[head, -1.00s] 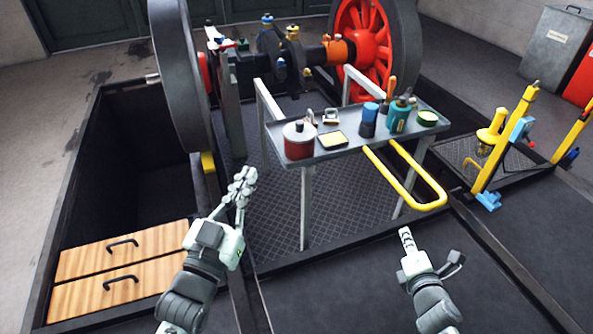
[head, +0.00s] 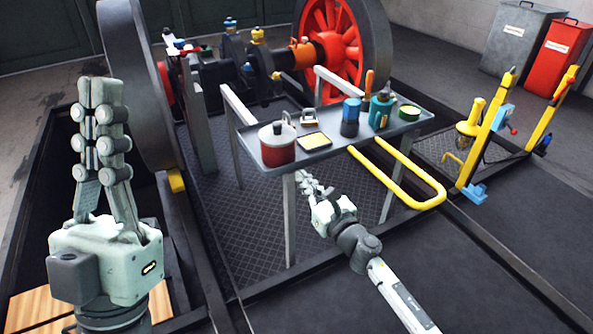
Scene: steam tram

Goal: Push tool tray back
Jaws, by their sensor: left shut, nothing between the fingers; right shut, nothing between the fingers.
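The tool tray (head: 333,146) is a grey shelf on legs with a yellow U-shaped handle (head: 425,203) sticking out at its front. My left gripper (head: 103,92) is shut and empty, raised at the left, well apart from the tray.
A large dark wheel (head: 145,90) and axle stand behind and left of the tray, with a red spoked wheel (head: 328,45) behind. Yellow posts (head: 487,130) stand at the right. The floor at front right is clear.

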